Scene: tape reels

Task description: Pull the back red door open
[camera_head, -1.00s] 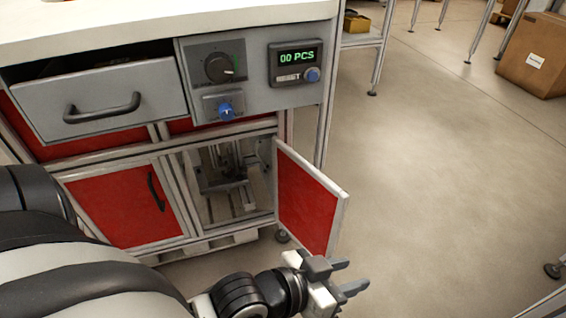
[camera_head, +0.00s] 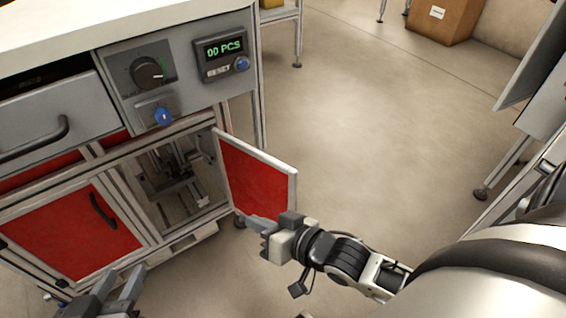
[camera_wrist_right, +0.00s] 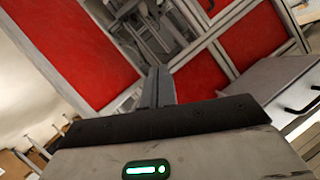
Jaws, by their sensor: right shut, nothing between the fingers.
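One red door (camera_head: 257,180) of the cabinet stands swung open on the right, showing machinery inside. Another red door (camera_head: 70,235) with a black handle (camera_head: 103,210) is closed, left of the opening. My right gripper (camera_head: 256,224) is shut and empty, in front of the open door's lower edge in the head view; I cannot tell whether it touches. My left gripper (camera_head: 112,290) is open and empty at the bottom left, below the closed door.
A grey drawer (camera_head: 50,120) above the closed door is pulled partly out. A control panel with a knob (camera_head: 147,72) and a counter display (camera_head: 224,47) is beside it. The floor (camera_head: 380,130) right of the cabinet is clear. A cardboard box (camera_head: 443,20) stands at the back.

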